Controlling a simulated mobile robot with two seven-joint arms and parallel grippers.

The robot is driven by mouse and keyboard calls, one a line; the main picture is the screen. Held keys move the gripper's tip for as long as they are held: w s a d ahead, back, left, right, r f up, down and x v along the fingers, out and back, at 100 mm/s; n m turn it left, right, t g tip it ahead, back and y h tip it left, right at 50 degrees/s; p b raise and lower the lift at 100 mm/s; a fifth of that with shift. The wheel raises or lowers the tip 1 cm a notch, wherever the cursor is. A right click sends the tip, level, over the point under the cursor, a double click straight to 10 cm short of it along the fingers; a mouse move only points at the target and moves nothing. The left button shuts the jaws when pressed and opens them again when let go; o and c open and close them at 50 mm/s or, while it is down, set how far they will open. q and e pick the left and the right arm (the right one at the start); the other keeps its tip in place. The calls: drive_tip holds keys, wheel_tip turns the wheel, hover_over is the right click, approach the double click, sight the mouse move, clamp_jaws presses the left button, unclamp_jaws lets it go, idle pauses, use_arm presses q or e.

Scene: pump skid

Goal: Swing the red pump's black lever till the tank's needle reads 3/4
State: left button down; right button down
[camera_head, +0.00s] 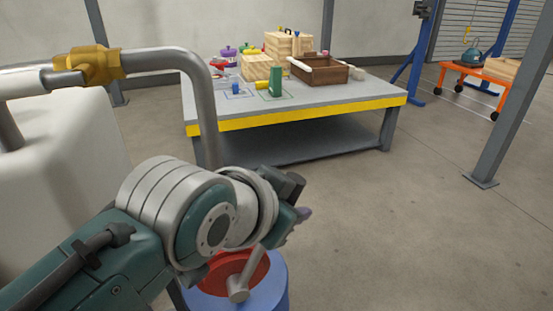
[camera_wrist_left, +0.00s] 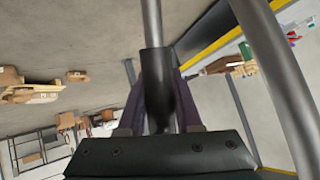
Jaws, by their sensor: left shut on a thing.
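The red pump (camera_head: 236,270) sits on top of a blue drum (camera_head: 268,292) at the bottom of the head view, partly covered by my left arm. Its grey metal lever rod (camera_head: 247,273) rises from the pump and passes behind my left gripper (camera_head: 296,208). In the left wrist view, the lever's black grip (camera_wrist_left: 156,75) stands between the two dark purple fingers of my left gripper (camera_wrist_left: 160,108), which are shut on it. A whitish tank (camera_head: 60,150) stands at the left; no gauge or needle shows. My right gripper is not in view.
A grey pipe (camera_head: 200,95) with a brass fitting (camera_head: 90,63) bends down beside my left arm. A yellow-edged table (camera_head: 330,95) behind holds boxes and a wooden tray (camera_head: 318,72). The floor to the right is clear up to a grey post (camera_head: 505,110).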

use_arm(q)
drive_tip(key=c, duration=0.6)
unclamp_jaws()
drive_tip(key=p+v, duration=0.4)
drive_tip(key=v, duration=0.6)
